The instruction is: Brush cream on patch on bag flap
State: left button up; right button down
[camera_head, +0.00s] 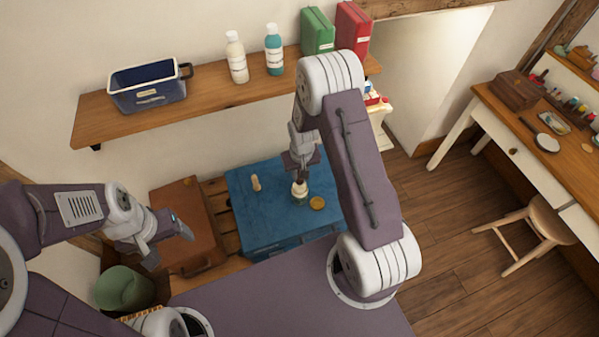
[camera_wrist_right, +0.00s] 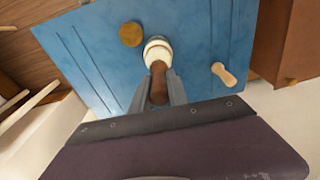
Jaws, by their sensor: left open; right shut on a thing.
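A cream jar (camera_head: 300,189) stands on a blue chest top (camera_head: 245,215), and also shows in the right wrist view (camera_wrist_right: 157,50). My right gripper (camera_head: 300,165) is directly above it, shut on a brown brush handle (camera_wrist_right: 159,84) that points at the jar mouth. The bristle end is hidden; I cannot tell how deep it sits. A round gold lid (camera_head: 317,202) lies beside the jar. The brown leather bag (camera_head: 183,215) lies left of the chest; no distinct patch is discernible. My left gripper (camera_head: 169,246) is open and empty above the bag's lower part.
A small pale wooden peg-shaped piece (camera_head: 256,183) is on the chest top, left of the jar. A wall shelf (camera_head: 205,108) with a blue bin (camera_head: 148,88), bottles and binders hangs behind. A green pot (camera_head: 123,289) is at lower left. Floor to the right is clear beside a stool (camera_head: 545,222).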

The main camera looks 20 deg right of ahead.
jog(key=shift+f+b, duration=0.3)
jog(key=shift+f, duration=0.15)
dwell(0.5)
jog(key=shift+f, duration=0.15)
dwell(0.9)
notch_tip(320, 180, up, 7)
jog(key=p, duration=0.6)
dwell(0.7)
